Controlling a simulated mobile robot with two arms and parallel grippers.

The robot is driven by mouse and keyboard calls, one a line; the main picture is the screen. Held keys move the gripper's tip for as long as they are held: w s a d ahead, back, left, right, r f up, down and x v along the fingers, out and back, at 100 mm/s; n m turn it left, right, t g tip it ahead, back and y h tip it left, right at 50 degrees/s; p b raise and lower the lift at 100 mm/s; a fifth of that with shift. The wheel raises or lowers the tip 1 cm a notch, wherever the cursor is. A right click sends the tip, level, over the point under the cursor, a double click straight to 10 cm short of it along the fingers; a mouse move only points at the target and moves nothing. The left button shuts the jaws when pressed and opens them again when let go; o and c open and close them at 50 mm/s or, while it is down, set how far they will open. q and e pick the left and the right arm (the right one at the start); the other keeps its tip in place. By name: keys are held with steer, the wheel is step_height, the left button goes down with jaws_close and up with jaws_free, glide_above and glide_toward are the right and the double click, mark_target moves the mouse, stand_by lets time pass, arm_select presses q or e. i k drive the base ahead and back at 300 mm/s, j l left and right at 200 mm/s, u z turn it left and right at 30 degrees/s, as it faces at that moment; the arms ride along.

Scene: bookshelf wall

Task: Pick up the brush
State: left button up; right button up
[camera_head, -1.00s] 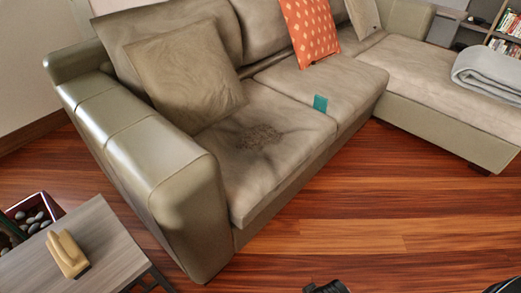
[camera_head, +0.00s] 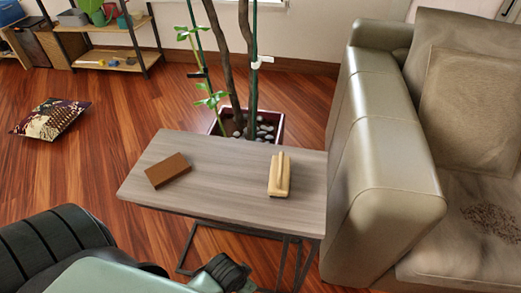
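The brush (camera_head: 280,174), a pale yellow block with a raised ridge-like handle, lies on the right part of a grey wood-topped side table (camera_head: 225,160). A dark part at the bottom edge appears to be my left gripper (camera_head: 226,272), below and in front of the table and apart from the brush. Its fingers cannot be made out clearly, so I cannot tell whether it is open or shut. My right gripper is not in view.
A brown block (camera_head: 168,170) lies on the table's left part. A potted plant (camera_head: 262,132) stands behind the table, and a sofa (camera_head: 385,190) stands close on the right. A patterned cushion (camera_head: 50,117) lies on the open floor at left.

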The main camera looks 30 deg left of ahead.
mark_target(278, 185)
steer(key=j+u, duration=0.1)
steer(key=u, duration=0.25)
steer(key=i+j+u, duration=0.1)
steer(key=u, duration=0.2)
